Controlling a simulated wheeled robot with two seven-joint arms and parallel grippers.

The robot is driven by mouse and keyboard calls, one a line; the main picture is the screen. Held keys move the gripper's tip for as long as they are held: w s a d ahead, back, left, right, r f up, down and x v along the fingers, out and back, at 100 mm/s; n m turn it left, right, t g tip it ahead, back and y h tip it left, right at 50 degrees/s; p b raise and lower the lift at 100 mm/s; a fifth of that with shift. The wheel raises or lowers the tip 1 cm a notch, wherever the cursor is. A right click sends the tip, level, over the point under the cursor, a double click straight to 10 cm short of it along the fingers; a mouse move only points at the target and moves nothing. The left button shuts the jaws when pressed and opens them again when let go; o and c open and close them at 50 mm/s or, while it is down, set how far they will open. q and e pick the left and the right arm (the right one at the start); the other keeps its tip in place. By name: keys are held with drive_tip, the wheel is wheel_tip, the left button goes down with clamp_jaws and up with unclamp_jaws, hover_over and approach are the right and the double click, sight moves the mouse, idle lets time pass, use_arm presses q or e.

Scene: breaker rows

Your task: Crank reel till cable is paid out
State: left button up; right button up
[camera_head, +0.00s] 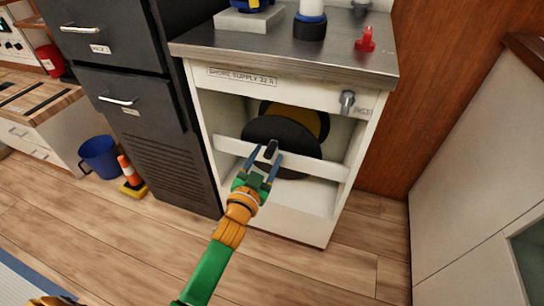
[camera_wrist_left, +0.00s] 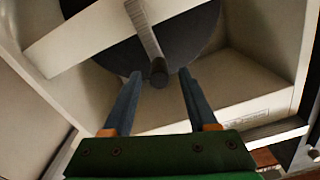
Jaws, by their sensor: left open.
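The cable reel (camera_head: 282,137) has a black disc and a yellow drum behind it. It sits inside the white cabinet, behind a white crossbar (camera_head: 325,167). The dark crank handle (camera_head: 271,149) sticks out in front of the disc. In the left wrist view, its grey shaft and round dark end (camera_wrist_left: 158,73) point toward me. My left gripper (camera_head: 264,158) is open, with its blue fingertips on either side of the handle's end in the picture. The wrist view also shows the open fingers (camera_wrist_left: 160,76); whether they touch the handle is unclear. My right gripper is not in view.
A label reading "SHORE SUPPLY 32 A" (camera_head: 242,76) and a grey switch (camera_head: 347,101) are on the cabinet front. A red item (camera_head: 366,40) stands on the metal top. A dark drawer unit (camera_head: 130,100) stands close left. A blue bucket (camera_head: 100,157) and small cone (camera_head: 130,175) are on the floor.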

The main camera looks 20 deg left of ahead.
use_arm(q)
drive_tip(key=shift+w, duration=1.3)
clamp_jaws()
idle(0.4)
